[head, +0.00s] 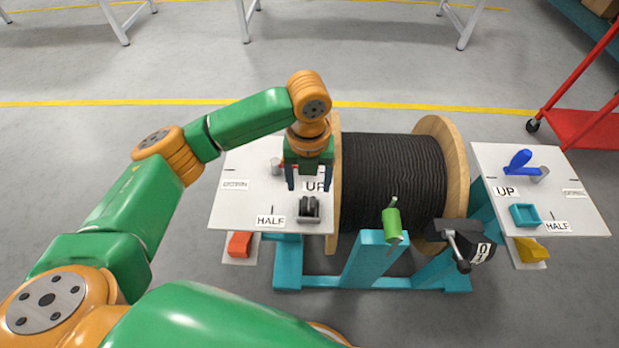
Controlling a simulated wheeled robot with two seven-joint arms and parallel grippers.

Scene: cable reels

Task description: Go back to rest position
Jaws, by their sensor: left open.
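My left gripper (307,179) points down over the white left panel (243,207). Its two dark fingers are apart, with nothing seen between them. It is near the UP label (316,185), and it partly hides a small red and grey handle (281,166) behind it. A black bracket (309,209) stands on the panel just in front of the gripper. My left arm (240,122) reaches in from the left, bent at the elbow. My right gripper is not seen; a green arm link of mine fills the bottom edge.
A black cable reel (393,183) with wooden flanges sits on a teal stand (363,262). A right panel (580,205) has a blue lever (519,161) and a teal bracket (525,214). A green handle (391,223) stands in front. A red cart (583,130) is at far right.

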